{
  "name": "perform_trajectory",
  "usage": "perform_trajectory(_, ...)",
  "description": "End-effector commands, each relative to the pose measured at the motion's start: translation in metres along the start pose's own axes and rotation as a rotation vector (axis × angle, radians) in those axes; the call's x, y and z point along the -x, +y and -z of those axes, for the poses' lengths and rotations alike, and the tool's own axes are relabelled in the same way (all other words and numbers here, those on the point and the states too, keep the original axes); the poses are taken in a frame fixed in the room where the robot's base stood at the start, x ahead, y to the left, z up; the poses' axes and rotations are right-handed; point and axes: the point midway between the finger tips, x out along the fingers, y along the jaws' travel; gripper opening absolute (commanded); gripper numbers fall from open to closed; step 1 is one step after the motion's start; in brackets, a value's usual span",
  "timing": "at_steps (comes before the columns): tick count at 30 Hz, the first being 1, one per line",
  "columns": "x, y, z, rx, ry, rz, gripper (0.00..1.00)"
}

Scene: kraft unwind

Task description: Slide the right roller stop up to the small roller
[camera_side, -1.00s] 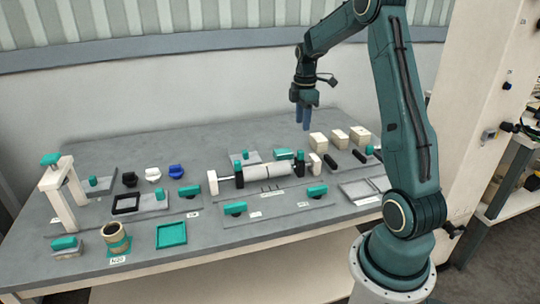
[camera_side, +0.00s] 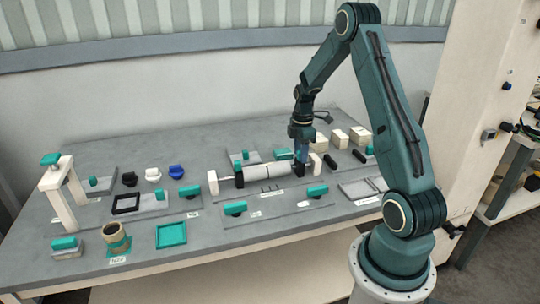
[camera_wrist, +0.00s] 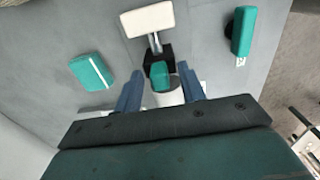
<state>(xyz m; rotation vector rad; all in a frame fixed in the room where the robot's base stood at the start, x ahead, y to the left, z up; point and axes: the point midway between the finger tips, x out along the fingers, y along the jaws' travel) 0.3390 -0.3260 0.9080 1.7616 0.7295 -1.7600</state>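The right roller stop (camera_wrist: 160,76), a black block with a teal top, sits on the shaft beside the cream end support (camera_wrist: 148,19). In the side view it is mostly hidden by my gripper (camera_side: 301,152). The small roller (camera_side: 266,171), a pale cylinder, lies on the shaft to the left of the stop; part of it shows in the wrist view (camera_wrist: 170,98). My gripper (camera_wrist: 160,82) is open, with its two blue fingers on either side of the teal top. Gaps show between fingers and top. Any contact is unclear.
A black left stop (camera_side: 239,177) stands at the roller's other end. Teal-topped pieces (camera_wrist: 92,71) and (camera_wrist: 243,31) flank the shaft. Cream blocks (camera_side: 338,138) and black bars (camera_side: 358,156) lie right of the unit. The table front holds a teal tray (camera_side: 171,234).

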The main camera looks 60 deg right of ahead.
Motion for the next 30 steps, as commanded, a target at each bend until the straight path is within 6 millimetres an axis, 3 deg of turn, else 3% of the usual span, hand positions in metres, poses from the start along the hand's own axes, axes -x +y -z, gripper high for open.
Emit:
perform_trajectory(8, -0.001, 0.0, 0.0, 0.0, 0.0, 0.0, 0.4)
perform_trajectory(15, -0.001, 0.0, 0.0, 0.0, 0.0, 0.0, 0.0)
perform_trajectory(20, -0.001, 0.0, 0.003, 0.001, 0.0, 0.0, 0.0)
perform_trajectory(30, -0.001, 0.0, 0.028, 0.001, -0.002, 0.0, 0.0)
